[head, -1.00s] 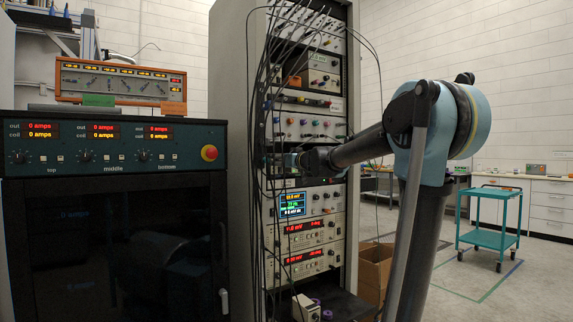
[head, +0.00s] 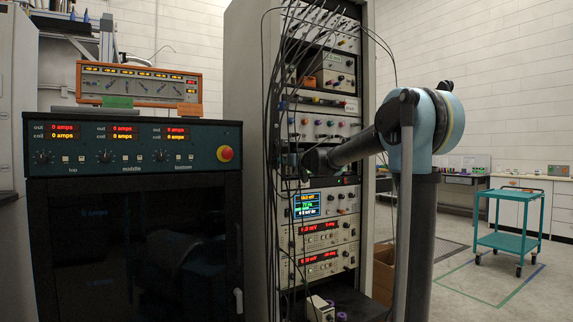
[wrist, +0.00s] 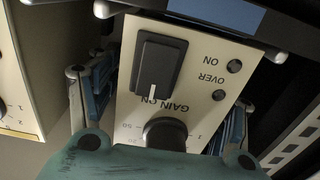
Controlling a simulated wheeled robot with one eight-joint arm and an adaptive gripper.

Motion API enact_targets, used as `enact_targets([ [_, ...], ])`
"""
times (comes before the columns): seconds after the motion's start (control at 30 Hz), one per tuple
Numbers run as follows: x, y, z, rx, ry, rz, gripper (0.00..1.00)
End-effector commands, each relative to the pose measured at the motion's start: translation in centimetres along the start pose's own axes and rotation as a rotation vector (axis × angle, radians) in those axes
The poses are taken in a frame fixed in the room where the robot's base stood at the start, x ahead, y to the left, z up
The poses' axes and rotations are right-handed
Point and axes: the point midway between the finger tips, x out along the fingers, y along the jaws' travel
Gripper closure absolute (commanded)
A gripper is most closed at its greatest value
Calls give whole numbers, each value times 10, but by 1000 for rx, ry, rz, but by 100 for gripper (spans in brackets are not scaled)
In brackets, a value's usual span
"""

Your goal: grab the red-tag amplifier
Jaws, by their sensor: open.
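In the wrist view, a cream-fronted box (wrist: 180,75) fills the middle, its lettering upside down: "GAIN", "ON" and "OVER". It has a black rocker switch and a round black knob. No red tag shows on it, so I cannot tell if it is the red-tag amplifier. My gripper (wrist: 163,98) is open, its blue-padded fingers on either side of the box's front; contact cannot be told. In the head view, my gripper (head: 297,161) is at the rack, mid-height, small and partly behind cables.
The instrument rack (head: 250,120) has black cables hanging down its front. A blue strip (wrist: 225,14) lies above the box, and another cream panel (wrist: 18,90) is at left. A dark cabinet (head: 130,230) stands left of the rack. A teal cart (head: 510,241) stands at right on open floor.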

Motion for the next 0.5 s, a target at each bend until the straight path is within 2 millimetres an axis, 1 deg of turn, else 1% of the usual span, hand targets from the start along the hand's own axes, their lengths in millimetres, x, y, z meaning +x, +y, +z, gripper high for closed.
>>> enact_targets([
  [0.1, 0, 0, 0, 0, 0, 0, 28],
  [0.17, 0, 0, 0, 0, 0, 0, 42],
  [0.2, 0, 0, 0, 0, 0, 0, 51],
  [0.27, 0, 0, 0, 0, 0, 0, 65],
  [0.3, 0, 0, 0, 0, 0, 0, 74],
  [0.37, 0, 0, 0, 0, 0, 0, 87],
  [0.4, 0, 0, 0, 0, 0, 0, 96],
  [0.5, 0, 0, 0, 0, 0, 1, 96],
])
